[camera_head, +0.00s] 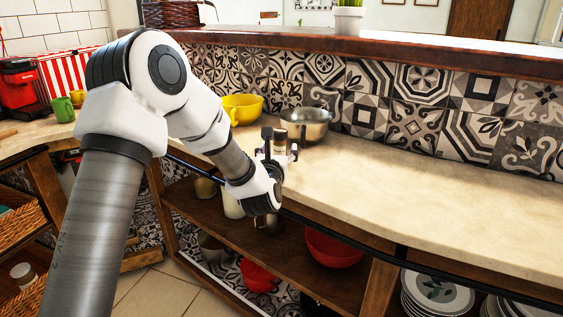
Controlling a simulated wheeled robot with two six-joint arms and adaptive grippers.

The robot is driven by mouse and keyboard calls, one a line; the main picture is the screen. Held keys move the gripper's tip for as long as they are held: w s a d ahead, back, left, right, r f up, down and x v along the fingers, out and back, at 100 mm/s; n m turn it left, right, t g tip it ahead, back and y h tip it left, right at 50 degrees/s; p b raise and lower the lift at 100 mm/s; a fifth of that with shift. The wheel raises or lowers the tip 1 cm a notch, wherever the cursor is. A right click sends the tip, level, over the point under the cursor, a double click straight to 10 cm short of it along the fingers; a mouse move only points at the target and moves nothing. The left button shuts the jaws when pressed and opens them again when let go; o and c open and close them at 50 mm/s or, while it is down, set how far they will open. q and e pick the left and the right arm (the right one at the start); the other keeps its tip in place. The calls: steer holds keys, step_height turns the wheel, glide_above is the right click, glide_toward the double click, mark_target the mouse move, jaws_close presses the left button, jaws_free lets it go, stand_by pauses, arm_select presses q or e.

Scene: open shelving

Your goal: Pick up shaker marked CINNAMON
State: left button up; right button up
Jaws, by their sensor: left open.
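My left gripper (280,145) is open above the counter edge, its dark fingers pointing away from me over the countertop. A small shaker-like container (280,138) with a pale lower part and darker top shows between or just behind the fingers. No label on it is readable, so I cannot tell whether it is marked CINNAMON. The fingers and wrist hide part of it. I cannot tell whether the fingers touch it. My right gripper is not in view.
A steel pot (306,125) stands just right of the gripper, and a yellow bowl (243,107) stands behind it to the left. The tiled wall (420,112) rises behind. The countertop (430,195) to the right is clear. A red bowl (333,249) sits on the shelf below.

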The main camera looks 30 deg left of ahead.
mark_target(279, 143)
arm_select(q)
steer(key=x, duration=0.6)
steer(key=shift+a, duration=0.2)
steer(key=c, duration=1.3)
jaws_close()
steer(key=shift+r, duration=0.1)
